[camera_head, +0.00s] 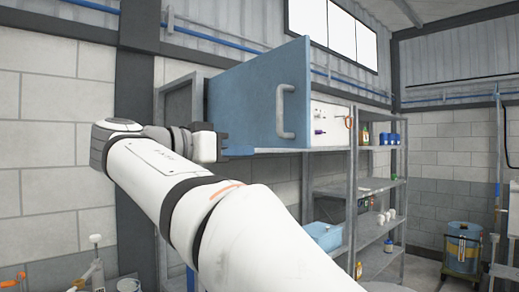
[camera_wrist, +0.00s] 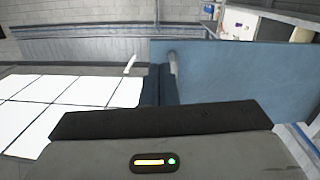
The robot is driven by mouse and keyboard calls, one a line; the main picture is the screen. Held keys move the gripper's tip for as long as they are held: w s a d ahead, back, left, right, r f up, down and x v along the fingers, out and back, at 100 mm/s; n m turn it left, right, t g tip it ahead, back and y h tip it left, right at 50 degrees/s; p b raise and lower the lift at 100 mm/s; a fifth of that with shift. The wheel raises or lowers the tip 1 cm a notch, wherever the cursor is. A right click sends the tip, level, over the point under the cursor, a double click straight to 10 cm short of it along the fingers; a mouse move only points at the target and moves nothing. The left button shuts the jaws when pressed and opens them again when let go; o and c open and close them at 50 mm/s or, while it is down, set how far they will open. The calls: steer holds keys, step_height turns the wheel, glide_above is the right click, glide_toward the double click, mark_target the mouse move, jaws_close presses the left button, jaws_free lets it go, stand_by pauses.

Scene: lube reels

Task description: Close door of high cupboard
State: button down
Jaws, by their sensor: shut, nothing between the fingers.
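The blue cupboard door (camera_head: 250,95) stands open high up in the head view. Its face with the grey bar handle (camera_head: 287,112) is towards the camera, with the handle near the right edge. My gripper (camera_head: 238,150) is at the door's lower left corner, with its fingers close to the bottom edge. In the wrist view the shut, empty fingers (camera_wrist: 160,84) lie beside the left edge of the blue panel (camera_wrist: 240,80). I cannot tell whether they touch it. Much of the cupboard's inside is hidden behind the door.
A grey metal shelf rack (camera_head: 380,185) with bottles and small items stands right of the door. A blue box (camera_head: 323,236) sits on a lower shelf. A drum-like container (camera_head: 462,247) stands at the far right. A dark post (camera_head: 134,90) rises behind my arm.

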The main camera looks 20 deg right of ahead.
steer(key=r+m, duration=0.1)
steer(key=p, duration=0.4)
glide_toward(303, 143)
steer(key=shift+h, duration=0.3)
steer(key=x, duration=0.5)
steer(key=shift+w, duration=0.1)
steer(key=shift+p+x, duration=0.35)
steer(key=shift+x, duration=0.5)
steer(key=shift+f, duration=0.25)
